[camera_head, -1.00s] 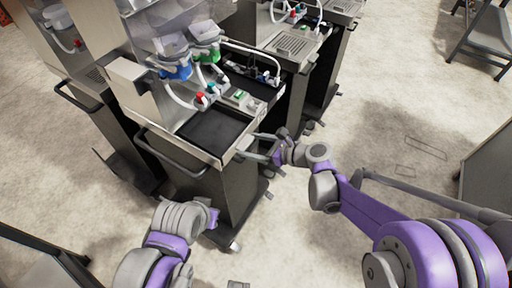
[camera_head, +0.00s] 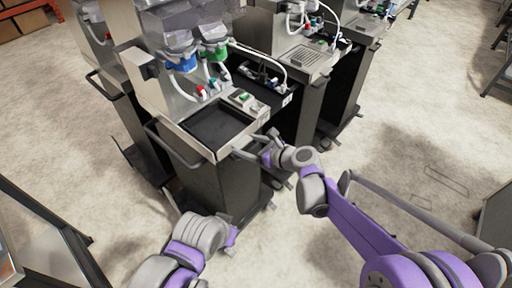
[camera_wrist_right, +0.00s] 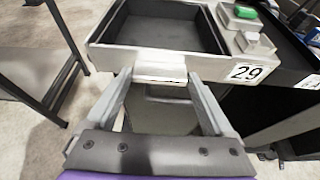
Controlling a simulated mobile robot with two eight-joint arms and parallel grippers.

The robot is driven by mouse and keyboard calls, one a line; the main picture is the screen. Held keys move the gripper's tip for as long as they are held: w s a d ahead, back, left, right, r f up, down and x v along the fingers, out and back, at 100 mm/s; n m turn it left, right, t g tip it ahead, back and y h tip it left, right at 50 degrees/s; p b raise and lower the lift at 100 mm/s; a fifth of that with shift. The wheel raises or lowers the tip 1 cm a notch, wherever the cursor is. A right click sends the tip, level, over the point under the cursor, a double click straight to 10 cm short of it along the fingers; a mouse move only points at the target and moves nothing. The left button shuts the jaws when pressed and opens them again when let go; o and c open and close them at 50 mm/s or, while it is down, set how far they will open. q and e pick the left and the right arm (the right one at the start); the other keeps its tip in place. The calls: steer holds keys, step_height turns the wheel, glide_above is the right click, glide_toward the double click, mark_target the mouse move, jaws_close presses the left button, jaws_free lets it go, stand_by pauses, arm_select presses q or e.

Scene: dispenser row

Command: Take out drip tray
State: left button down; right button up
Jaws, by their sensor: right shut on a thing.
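The drip tray (camera_head: 217,128) is a black, shallow, rectangular basin in the front deck of the nearest dispenser (camera_head: 170,100). In the right wrist view, the tray (camera_wrist_right: 165,30) has a pale rim and a short front lip. My right gripper (camera_head: 244,149) is at the front edge of this dispenser. In the right wrist view, the fingers of the right gripper (camera_wrist_right: 160,82) are on either side of the lip and shut on it. The tray looks seated and level.
Above the tray hang blue (camera_head: 181,64) and green (camera_head: 216,53) valve parts with tubes. A label reading 29 (camera_wrist_right: 246,72) is right of the tray. More dispensers stand behind. The floor (camera_head: 405,130) at right is open.

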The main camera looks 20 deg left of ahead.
steer(key=s+d, duration=0.3)
steer(key=d, duration=0.6)
steer(key=s+d, duration=0.4)
steer(key=d, duration=0.6)
steer(key=shift+d, duration=0.25)
stand_by(0.8)
